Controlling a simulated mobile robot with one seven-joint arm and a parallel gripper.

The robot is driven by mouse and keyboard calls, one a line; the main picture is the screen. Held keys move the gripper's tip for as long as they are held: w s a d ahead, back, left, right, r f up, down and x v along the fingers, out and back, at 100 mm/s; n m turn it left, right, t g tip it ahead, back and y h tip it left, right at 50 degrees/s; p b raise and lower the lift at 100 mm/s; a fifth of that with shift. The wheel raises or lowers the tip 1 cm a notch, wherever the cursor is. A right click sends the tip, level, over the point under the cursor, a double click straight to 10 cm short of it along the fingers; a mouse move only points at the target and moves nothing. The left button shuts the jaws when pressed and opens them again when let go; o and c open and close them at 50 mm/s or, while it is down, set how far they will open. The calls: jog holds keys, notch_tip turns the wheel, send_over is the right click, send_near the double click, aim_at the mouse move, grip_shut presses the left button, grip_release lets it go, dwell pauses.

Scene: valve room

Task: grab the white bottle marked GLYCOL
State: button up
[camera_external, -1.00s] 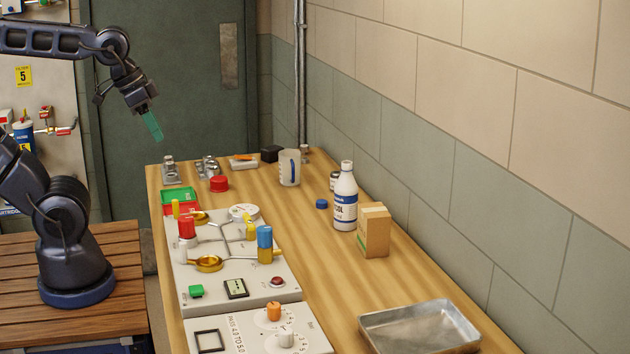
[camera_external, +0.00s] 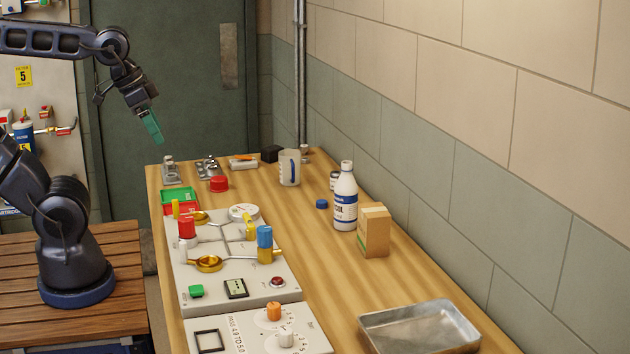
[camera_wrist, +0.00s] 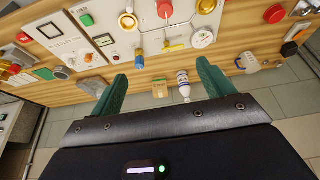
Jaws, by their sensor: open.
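The white bottle (camera_external: 345,200) with a blue-and-white label ending in "COL" stands upright on the wooden bench (camera_external: 320,255), near the wall. The first part of its label is turned out of sight. In the wrist view the bottle (camera_wrist: 183,84) shows beyond the jaws, between the two green fingers and closer to the right one. My gripper (camera_external: 153,127) is raised in the air past the bench's left edge, far from the bottle. Its green fingers are apart and empty in the wrist view (camera_wrist: 158,88).
A cardboard box (camera_external: 373,232) stands just right of the bottle. A valve panel (camera_external: 225,255) fills the bench's left side. A metal tray (camera_external: 418,328) is in front.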

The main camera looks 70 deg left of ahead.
notch_tip(320, 180, up, 6)
jog(key=w+r+n+g+h, duration=0.25)
jog(key=w+n, duration=0.35)
jog(key=w, duration=0.6)
jog(key=w+r+n+g+h, duration=0.1)
jog(key=w+n+h, duration=0.35)
jog(key=w, duration=0.85)
jog(key=w+a+f+n+t+h, duration=0.1)
jog(key=w+a+f+n+h, duration=0.15)
jog(key=w+a+n, duration=0.6)
jog(key=w+a+f+n+t+h, duration=0.15)
jog(key=w+a+h, duration=0.35)
jog(key=w, duration=0.8)
jog(key=g+y, duration=0.1)
send_near(352, 200)
jog(key=shift+x, duration=4.35)
jog(key=shift+a+f, duration=0.1)
jog(key=c, duration=1.2)
